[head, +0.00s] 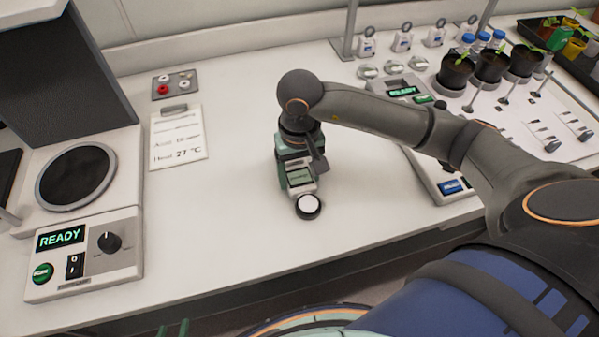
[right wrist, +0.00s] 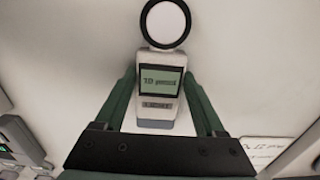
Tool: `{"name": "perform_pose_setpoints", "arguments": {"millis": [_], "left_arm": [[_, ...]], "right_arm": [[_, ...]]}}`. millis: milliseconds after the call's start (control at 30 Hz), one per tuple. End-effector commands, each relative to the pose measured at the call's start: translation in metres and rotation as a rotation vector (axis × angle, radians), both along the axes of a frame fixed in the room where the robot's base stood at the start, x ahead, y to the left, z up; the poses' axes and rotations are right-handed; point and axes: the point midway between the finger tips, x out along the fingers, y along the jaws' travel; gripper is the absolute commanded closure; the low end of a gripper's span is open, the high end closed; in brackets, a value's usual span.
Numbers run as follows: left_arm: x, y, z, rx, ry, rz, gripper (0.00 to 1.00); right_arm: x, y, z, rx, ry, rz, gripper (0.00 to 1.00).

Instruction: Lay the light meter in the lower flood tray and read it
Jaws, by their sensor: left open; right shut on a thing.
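I see no lower flood tray.
A white bench (head: 230,215) has free room around the meter. A device with a READY display (head: 60,237) stands left, a clipboard (head: 178,138) behind. Another READY panel (head: 440,178), potted seedlings (head: 492,66) and a dark plant tray (head: 535,38) are at right.

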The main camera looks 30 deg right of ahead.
Motion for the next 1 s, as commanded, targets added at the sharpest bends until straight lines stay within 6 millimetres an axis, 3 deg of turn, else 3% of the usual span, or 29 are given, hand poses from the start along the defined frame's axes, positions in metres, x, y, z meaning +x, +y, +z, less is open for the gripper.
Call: {"name": "perform_pose_setpoints", "arguments": {"millis": [33,267,667,1000], "left_arm": [[0.0,0.0,-0.002,0.0,0.0,0.0,0.5],[0.0,0.0,-0.001,0.0,0.0,0.0,0.5],[0.0,0.0,0.003,0.0,0.0,0.0,0.5],[0.0,0.0,-0.003,0.0,-0.001,0.0,0.5]], "right_arm": [[0.0,0.0,-0.002,0.0,0.0,0.0,0.27],[0.0,0.0,-0.001,0.0,0.0,0.0,0.01],[0.001,0.0,0.007,0.0,-0.003,-0.001,0.0],[0.002,0.0,0.08,0.0,-0.007,0.0,0.0]]}}
